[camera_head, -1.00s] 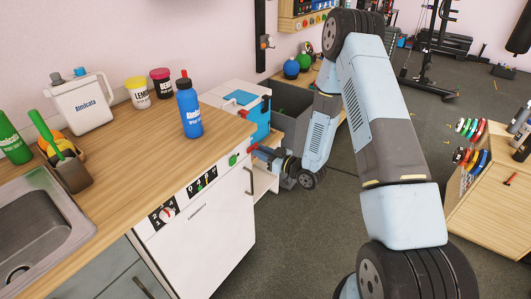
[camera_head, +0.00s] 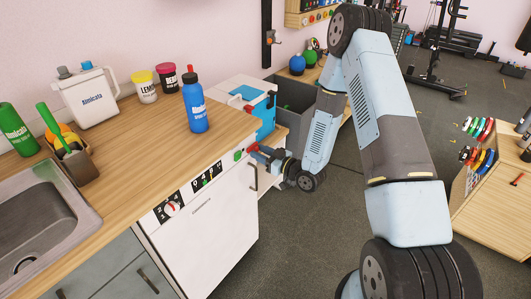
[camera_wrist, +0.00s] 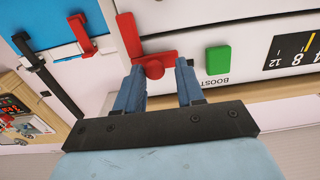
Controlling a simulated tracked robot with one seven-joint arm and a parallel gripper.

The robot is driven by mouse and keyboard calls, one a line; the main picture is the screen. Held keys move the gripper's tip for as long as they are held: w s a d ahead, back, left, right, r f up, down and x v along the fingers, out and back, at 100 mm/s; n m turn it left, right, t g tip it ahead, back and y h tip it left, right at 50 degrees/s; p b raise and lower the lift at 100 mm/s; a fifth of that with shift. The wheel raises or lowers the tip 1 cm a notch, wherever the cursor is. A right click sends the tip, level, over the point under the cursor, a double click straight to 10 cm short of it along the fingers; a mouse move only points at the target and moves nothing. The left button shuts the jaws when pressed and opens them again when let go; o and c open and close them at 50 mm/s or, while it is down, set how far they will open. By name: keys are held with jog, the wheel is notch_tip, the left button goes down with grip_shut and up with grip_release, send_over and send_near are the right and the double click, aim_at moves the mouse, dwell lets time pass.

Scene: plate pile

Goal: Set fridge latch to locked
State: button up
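A red latch (camera_wrist: 152,66) with a round hub and two arms sits on the edge of a white appliance front, beside a green BOOST button (camera_wrist: 219,60) in the wrist view. One arm points up in that view, and a shorter one points right. My gripper (camera_wrist: 160,68) has two blue fingers spread apart. The hub shows between the fingertips, close to the left one; contact cannot be told. In the head view my gripper (camera_head: 262,152) is at the appliance's (camera_head: 205,235) far upper corner, where the latch is small and partly hidden.
A wooden counter (camera_head: 150,140) with a blue bottle (camera_head: 195,105) and a sink (camera_head: 40,225) lies left of the arm. A blue-and-white unit (camera_head: 262,118) stands behind the gripper; red and black handles (camera_wrist: 82,32) show on it in the wrist view. Open floor (camera_head: 330,230) lies to the right.

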jog(key=shift+o, duration=0.9)
jog(key=shift+d, duration=0.15)
jog(key=shift+s+d, duration=0.2)
jog(key=shift+d, duration=0.1)
jog(key=v, duration=1.2)
jog(key=shift+s+d, duration=0.25)
jog(key=shift+s, duration=0.1)
